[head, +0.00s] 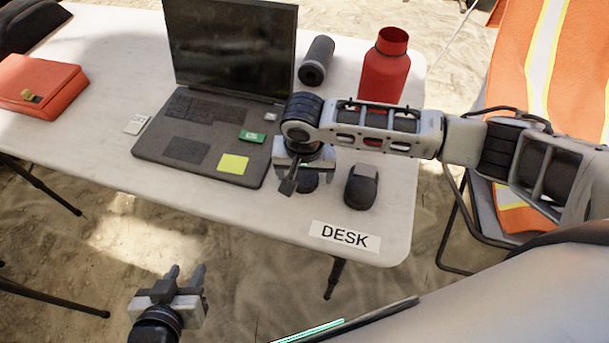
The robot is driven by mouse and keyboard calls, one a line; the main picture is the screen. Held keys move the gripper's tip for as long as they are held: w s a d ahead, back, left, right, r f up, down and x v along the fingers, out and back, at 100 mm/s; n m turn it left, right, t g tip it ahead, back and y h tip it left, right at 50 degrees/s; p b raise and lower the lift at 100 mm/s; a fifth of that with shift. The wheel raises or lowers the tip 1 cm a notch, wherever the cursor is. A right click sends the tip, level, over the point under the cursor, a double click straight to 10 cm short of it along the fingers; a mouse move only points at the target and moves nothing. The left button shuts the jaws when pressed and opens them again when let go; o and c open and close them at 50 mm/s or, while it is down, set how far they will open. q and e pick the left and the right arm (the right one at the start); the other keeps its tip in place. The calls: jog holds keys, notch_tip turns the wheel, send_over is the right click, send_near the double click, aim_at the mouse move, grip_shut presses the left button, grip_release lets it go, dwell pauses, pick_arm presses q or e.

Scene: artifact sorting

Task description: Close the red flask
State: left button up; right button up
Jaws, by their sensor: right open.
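The red flask (388,68) stands upright at the back right of the desk. Its top is open with no lid on it, and my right arm crosses in front of its lower part. A small dark round piece (309,182), perhaps the lid, lies on the desk, partly hidden by my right gripper. My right gripper (300,181) is open, pointing down just over this dark piece; whether it touches it is unclear. My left gripper (186,270) is open and empty, below and in front of the desk edge.
On the desk (245,215) are an open laptop (220,125), a black cylinder (317,60) lying down, a dark mouse-like object (361,187) and a red case (40,85). A chair with an orange vest (515,70) stands at right.

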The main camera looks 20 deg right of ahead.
aim_at(304, 174)
jog(key=c, duration=1.1)
jog(key=shift+o, duration=0.2)
jog(key=shift+r, duration=0.1)
jog(key=shift+r, duration=0.4)
notch_tip(304, 174, up, 2)
jog(key=shift+r, duration=0.25)
jog(key=s+a+r+p, duration=0.1)
jog(key=s+a+r, duration=0.8)
jog(key=a, duration=0.1)
jog(key=shift+s+a+r+p, duration=0.15)
jog(key=shift+s+r+p, duration=0.15)
jog(key=shift+p, duration=0.1)
jog(key=shift+w, duration=0.1)
